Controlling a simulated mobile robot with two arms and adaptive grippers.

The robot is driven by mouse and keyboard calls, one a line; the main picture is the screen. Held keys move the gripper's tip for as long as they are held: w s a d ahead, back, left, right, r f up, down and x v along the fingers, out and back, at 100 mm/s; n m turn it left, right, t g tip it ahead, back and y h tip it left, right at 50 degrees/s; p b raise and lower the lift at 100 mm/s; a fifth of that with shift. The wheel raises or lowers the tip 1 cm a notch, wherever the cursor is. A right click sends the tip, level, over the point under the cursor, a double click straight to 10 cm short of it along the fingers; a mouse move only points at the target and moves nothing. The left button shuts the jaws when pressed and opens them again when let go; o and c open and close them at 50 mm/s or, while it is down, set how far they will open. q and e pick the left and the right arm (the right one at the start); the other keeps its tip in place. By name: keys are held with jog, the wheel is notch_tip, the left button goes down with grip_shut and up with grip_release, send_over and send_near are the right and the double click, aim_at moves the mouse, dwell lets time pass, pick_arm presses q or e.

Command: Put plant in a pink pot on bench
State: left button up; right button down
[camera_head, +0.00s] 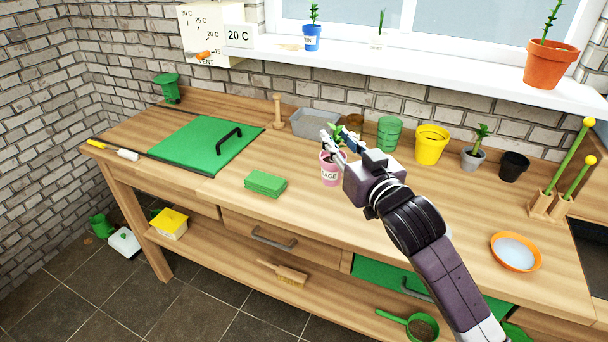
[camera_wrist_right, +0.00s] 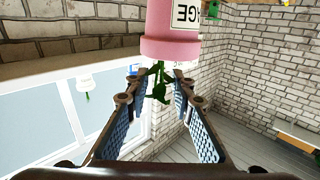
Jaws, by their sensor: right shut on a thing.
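The pink pot (camera_head: 330,172) with a SAGE label stands upright at the middle of the wooden bench (camera_head: 230,205); I cannot tell whether its base touches the top. Its green plant (camera_head: 336,131) is partly hidden by my right gripper (camera_head: 342,141), which reaches in from the lower right. In the right wrist view the picture is upside down: the pink pot (camera_wrist_right: 172,32) is at the top and the plant (camera_wrist_right: 158,84) hangs between the fingertips (camera_wrist_right: 156,88). The right gripper is shut on the plant. My left gripper is not in view.
A green block (camera_head: 265,184) and a green board with a black handle (camera_head: 205,145) lie to the left. A grey tray (camera_head: 313,124), green pot (camera_head: 389,134) and yellow pot (camera_head: 431,145) stand behind. An orange bowl (camera_head: 515,252) is at right. The front middle is clear.

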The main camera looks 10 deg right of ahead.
jog(key=w+d+r, duration=0.3)
jog(key=w+r, duration=0.1)
jog(key=r, duration=0.4)
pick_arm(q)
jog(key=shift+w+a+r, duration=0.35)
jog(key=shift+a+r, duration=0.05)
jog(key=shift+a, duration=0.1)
pick_arm(e)
notch_tip(320, 180, down, 20)
jog(key=shift+w+a+r, duration=0.2)
jog(key=shift+a, duration=0.05)
jog(key=c, duration=1.7)
grip_release()
jog(key=shift+f, duration=0.1)
jog(key=shift+o, duration=0.2)
pick_arm(q)
jog(key=shift+p, duration=0.3)
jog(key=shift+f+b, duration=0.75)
pick_arm(e)
jog(key=s+d, duration=0.2)
jog(key=s, duration=0.9)
jog(key=shift+s+d, duration=0.15)
jog(key=shift+s, duration=0.25)
